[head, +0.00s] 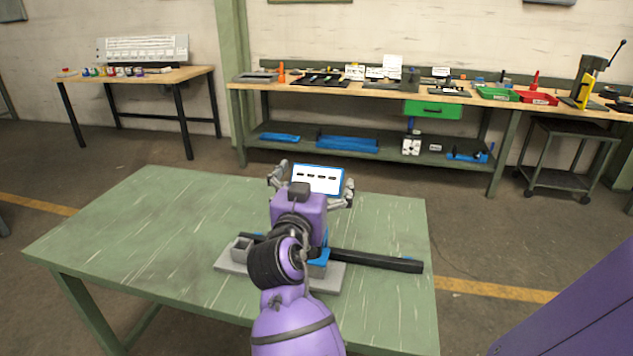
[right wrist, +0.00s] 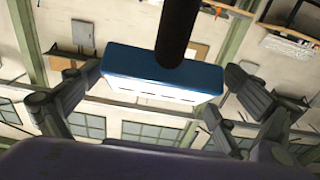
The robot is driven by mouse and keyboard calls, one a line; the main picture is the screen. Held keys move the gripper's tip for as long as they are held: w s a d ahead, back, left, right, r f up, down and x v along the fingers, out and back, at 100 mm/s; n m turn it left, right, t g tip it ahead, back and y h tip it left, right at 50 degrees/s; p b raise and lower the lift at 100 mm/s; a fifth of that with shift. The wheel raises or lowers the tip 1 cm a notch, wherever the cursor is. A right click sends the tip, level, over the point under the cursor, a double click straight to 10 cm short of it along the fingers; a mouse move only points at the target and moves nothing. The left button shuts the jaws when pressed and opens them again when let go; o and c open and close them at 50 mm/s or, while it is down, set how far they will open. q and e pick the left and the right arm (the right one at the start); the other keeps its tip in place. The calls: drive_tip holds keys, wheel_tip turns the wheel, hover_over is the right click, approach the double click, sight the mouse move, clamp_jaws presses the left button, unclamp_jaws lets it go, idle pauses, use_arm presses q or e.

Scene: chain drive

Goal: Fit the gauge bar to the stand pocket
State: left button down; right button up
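My right gripper (head: 312,184) is over the green table, fingers spread wide; it also shows in the right wrist view (right wrist: 160,85). A blue-edged white panel with dark marks (head: 318,180) appears between the fingers. In the right wrist view the panel (right wrist: 150,72) meets a dark round post (right wrist: 177,30); I cannot tell whether the fingers touch it. A grey base (head: 232,262) with a grey open box-like pocket (head: 240,249) lies under my arm. A long black bar (head: 375,260) extends right from there, near blue parts (head: 318,266). My arm hides their middle. I cannot tell which piece is the gauge bar. My left gripper is out of view.
The green table (head: 150,220) is clear on its left side. A workbench (head: 350,88) with tools, a green bin (head: 497,94) and a red bin (head: 538,98) stands at the back wall. A smaller table (head: 180,75) stands back left.

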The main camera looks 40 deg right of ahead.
drive_tip(key=shift+f, duration=0.1)
drive_tip(key=shift+f, duration=0.25)
drive_tip(key=v, duration=1.2)
drive_tip(key=shift+r, duration=0.25)
